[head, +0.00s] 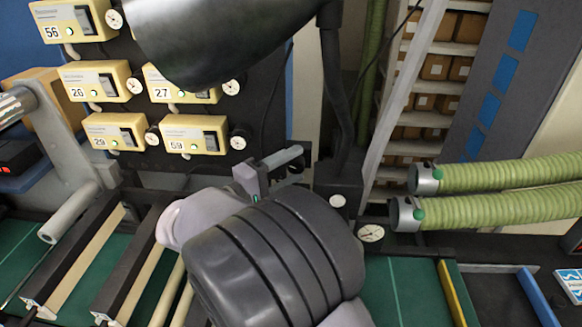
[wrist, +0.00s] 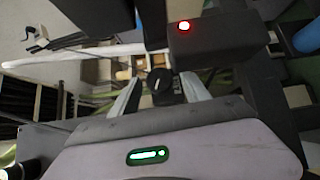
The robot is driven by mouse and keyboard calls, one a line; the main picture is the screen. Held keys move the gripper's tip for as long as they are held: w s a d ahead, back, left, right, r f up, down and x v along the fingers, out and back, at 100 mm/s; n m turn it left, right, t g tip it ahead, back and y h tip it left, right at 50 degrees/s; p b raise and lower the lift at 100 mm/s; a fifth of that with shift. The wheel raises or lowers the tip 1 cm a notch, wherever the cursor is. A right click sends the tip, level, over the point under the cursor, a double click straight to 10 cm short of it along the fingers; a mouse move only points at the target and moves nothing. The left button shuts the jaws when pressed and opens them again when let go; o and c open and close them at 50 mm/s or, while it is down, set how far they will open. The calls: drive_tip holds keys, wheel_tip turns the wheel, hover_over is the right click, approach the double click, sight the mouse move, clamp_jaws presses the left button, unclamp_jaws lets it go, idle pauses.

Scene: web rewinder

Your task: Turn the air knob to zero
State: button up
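A round black knob (wrist: 161,84) with a pale pointer mark shows in the wrist view, between and beyond my fingers; I take it for the air knob. I cannot read a scale or a zero mark by it. My gripper (wrist: 160,92) is open, with one grey finger on each side of the knob. I cannot tell whether either finger touches it. In the head view my gripper (head: 272,172) points away from the camera beyond my thick dark arm link, and I cannot make out the knob there.
A dark box (wrist: 226,42) with a red light is close by at upper right in the wrist view. In the head view, yellow numbered units (head: 196,135) hang at left, green hoses (head: 505,174) run at right, and a round gauge (head: 371,233) sits right of my arm.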

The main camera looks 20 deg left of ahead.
drive_tip(key=v, duration=1.7)
drive_tip(key=shift+s+b, duration=0.15)
drive_tip(key=shift+b, duration=0.25)
